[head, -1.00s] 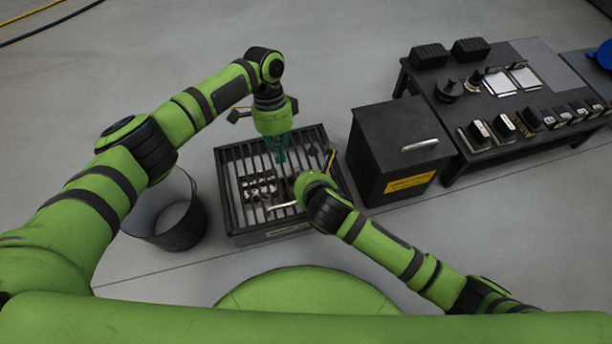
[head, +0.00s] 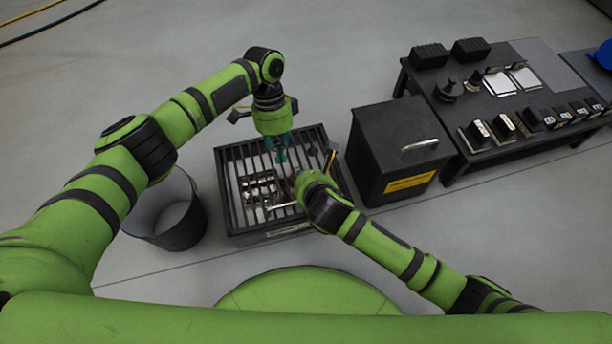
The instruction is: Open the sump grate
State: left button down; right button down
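The sump grate (head: 236,205) is a dark barred frame lying flat on a low box on the floor, with pale and dark items showing between its bars. A light bar-shaped handle (head: 285,206) shows near its front edge. My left gripper (head: 281,156), teal-fingered, points down over the middle of the grate; whether its fingers are apart or together is too small to tell. My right arm reaches in from the lower right over the grate's front right part.
A dark bucket (head: 183,226) stands left of the grate. A black bin (head: 388,128) with a pale handle and yellow label stands close on the right. Beyond it a low black table (head: 425,88) holds several dark parts and white cards. The floor behind the grate is clear.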

pick_arm(q)
jog(key=c, duration=1.1)
grip_release()
